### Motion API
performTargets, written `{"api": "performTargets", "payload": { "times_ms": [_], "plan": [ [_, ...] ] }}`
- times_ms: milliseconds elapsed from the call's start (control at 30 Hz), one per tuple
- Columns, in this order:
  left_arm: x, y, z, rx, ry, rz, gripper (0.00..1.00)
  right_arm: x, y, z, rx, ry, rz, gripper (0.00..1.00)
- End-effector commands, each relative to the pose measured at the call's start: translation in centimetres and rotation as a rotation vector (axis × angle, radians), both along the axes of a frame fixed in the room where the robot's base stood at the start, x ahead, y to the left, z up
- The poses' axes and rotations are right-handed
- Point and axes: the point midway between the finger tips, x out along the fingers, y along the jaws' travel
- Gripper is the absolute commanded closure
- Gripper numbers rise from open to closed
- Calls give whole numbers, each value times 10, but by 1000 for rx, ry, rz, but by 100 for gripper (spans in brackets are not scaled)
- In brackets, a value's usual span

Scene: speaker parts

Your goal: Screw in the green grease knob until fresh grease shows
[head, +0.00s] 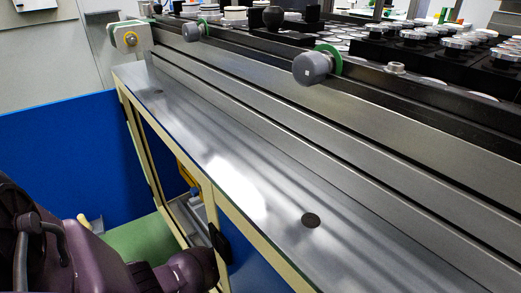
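A grey round knob (312,68) with a green disc behind it sticks out from the front of the black rail at the upper middle. A second, smaller-looking grey knob (192,31) with a green disc sits further along the same rail, to the left. I cannot tell which one the task means, and no grease is visible on either. Neither of my grippers is in view. Only dark purple links of my arm show at the lower left, well apart from both knobs.
A long metal ledge (215,150) with dark round holes runs below the rail and is bare. Black trays of round metal parts (455,44) stand behind the rail. A blue panel (60,150) stands at left.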

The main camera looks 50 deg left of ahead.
Motion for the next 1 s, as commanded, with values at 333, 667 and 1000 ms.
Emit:
{"api": "performTargets", "payload": {
  "times_ms": [333,667,1000],
  "plan": [
    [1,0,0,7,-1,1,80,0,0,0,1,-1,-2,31],
    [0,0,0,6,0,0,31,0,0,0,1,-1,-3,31],
    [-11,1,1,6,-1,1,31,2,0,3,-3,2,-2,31]
  ]
}}
